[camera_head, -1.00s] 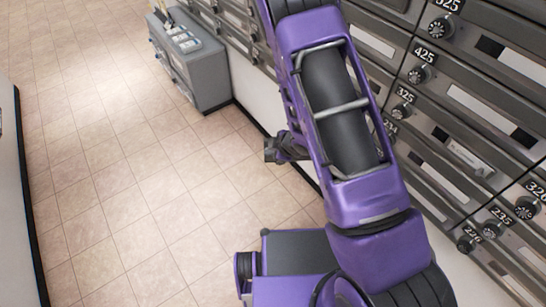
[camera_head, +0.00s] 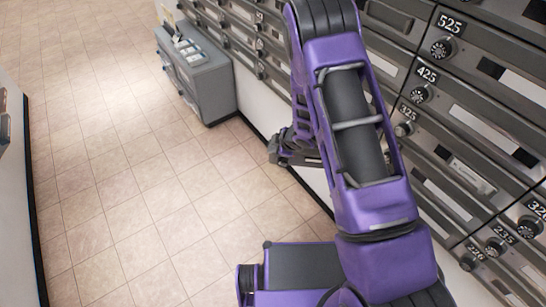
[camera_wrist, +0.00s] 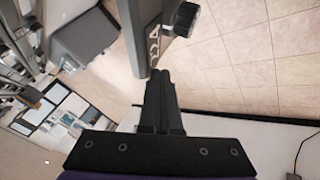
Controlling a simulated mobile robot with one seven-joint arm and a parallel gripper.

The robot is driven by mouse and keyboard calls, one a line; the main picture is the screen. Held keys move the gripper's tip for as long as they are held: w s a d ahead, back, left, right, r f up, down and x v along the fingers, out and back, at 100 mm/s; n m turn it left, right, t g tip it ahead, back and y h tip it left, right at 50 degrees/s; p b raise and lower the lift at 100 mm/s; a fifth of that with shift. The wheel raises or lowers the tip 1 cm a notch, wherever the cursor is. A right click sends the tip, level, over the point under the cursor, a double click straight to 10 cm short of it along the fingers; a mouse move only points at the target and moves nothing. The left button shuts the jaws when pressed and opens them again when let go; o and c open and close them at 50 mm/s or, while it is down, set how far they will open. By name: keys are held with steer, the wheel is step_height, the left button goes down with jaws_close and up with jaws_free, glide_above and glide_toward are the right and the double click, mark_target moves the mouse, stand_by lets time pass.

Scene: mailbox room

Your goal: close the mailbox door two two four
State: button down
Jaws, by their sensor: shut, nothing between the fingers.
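Mailbox door 224 (camera_wrist: 149,45) stands swung out from the mailbox wall in the wrist view, its number turned on its side and its dark dial knob (camera_wrist: 186,18) at the upper right. My gripper (camera_wrist: 166,73) has its fingers together and empty. The fingertips are close beside the lower end of the door; I cannot tell whether they touch it. In the head view my gripper (camera_head: 277,150) is partly visible left of my purple arm, low beside the mailbox wall. Door 224 is hidden there behind my arm.
The mailbox wall (camera_head: 470,90) with dial knobs runs along the right. A grey cabinet (camera_head: 202,80) stands against the wall farther back, and shows in the wrist view (camera_wrist: 85,35). The tiled floor (camera_head: 130,190) to the left is clear.

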steer(key=w+d+m+t+h, duration=0.1)
steer(key=w+d, duration=0.4)
steer(key=w, duration=0.6)
steer(key=w+d+m+h, duration=0.3)
steer(key=w+m, duration=0.3)
steer(key=w, duration=0.4)
steer(key=shift+w+d+t+b, duration=0.4)
steer(key=shift+d+b, duration=0.05)
steer(key=shift+d, duration=0.4)
